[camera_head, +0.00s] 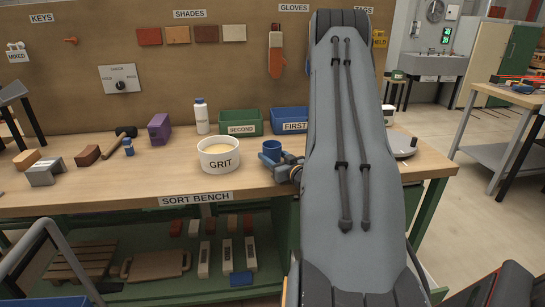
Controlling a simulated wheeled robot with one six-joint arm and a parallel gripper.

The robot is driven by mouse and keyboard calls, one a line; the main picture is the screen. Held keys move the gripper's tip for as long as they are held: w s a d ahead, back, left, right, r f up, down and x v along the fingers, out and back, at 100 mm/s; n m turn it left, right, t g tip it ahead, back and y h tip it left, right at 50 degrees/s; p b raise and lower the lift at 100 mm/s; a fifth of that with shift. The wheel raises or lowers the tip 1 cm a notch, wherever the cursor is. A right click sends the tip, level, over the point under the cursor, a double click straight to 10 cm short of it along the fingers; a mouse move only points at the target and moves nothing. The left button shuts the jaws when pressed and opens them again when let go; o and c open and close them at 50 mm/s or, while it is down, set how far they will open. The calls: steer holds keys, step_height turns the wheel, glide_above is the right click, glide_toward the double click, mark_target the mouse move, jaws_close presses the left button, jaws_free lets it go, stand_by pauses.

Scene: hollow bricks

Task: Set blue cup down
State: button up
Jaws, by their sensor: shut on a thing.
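The blue cup (272,147) is upright over the sort bench, just right of the white GRIT tub. My gripper (272,157) is at the cup's near side, shut on it. My large grey arm hides the bench to the right of the gripper. I cannot tell whether the cup's base touches the bench top, since the gripper covers its lower part.
The white GRIT tub (219,156) stands close left of the cup. Behind are a green SECOND bin (240,123), a blue FIRST bin (290,120) and a white bottle (201,117). Bricks and a hammer (118,142) lie left. The bench's front middle (140,180) is clear.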

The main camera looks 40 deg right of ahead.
steer(key=shift+f, duration=0.25)
steer(key=shift+f, duration=0.1)
steer(key=shift+f, duration=0.15)
steer(key=o, duration=1.2)
